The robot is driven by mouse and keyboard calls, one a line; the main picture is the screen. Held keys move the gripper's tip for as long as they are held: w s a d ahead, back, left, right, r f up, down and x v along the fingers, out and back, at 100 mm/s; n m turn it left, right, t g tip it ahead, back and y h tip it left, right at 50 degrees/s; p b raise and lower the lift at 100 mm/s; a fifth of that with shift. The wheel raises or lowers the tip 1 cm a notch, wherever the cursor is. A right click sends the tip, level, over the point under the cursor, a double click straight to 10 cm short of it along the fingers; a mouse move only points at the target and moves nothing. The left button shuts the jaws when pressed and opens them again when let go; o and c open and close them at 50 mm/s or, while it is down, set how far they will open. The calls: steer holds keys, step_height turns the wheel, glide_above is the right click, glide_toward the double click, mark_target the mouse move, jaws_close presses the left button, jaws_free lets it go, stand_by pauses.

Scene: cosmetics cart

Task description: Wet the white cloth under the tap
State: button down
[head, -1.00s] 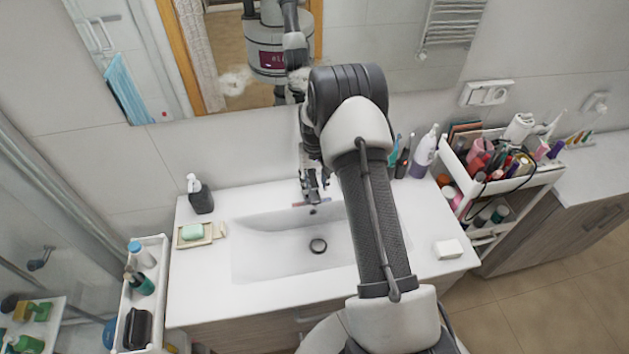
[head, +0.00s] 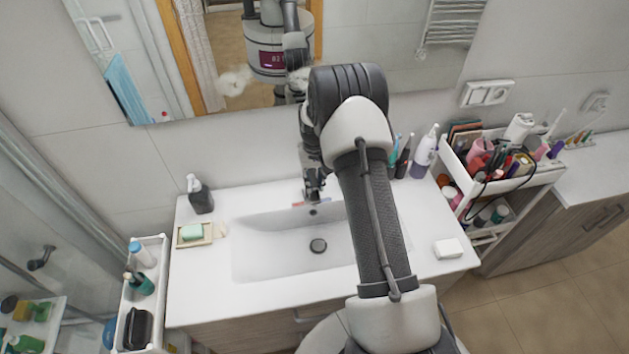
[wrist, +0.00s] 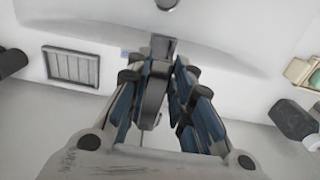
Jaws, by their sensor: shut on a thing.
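The white cloth (head: 448,249) looks like a small folded block and lies on the counter to the right of the basin, well apart from my gripper. My gripper (head: 314,188) is at the back edge of the basin, partly hidden by my arm. In the wrist view, my gripper (wrist: 165,95) has its fingers on both sides of the metal tap (wrist: 161,50) and is shut on it. The tap's front end points over the basin. I cannot make out any water running. The basin (head: 270,255) looks empty, with its drain (head: 318,246) uncovered.
A dark soap bottle (head: 200,196) and a dish with green soap (head: 193,232) stand left of the basin. Bottles (head: 424,155) stand behind on the right. A crowded cart (head: 495,185) is at the right, a narrow shelf (head: 143,295) at the left. The front counter is clear.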

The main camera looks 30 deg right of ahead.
steer(key=shift+w+r+g+b, duration=0.15)
steer(key=shift+r+g+b, duration=0.15)
steer(key=shift+r+g, duration=0.15)
steer(key=c, duration=1.4)
jaws_free()
step_height(320, 180, up, 12)
steer(key=shift+w+d, duration=0.15)
steer(key=shift+w, duration=0.3)
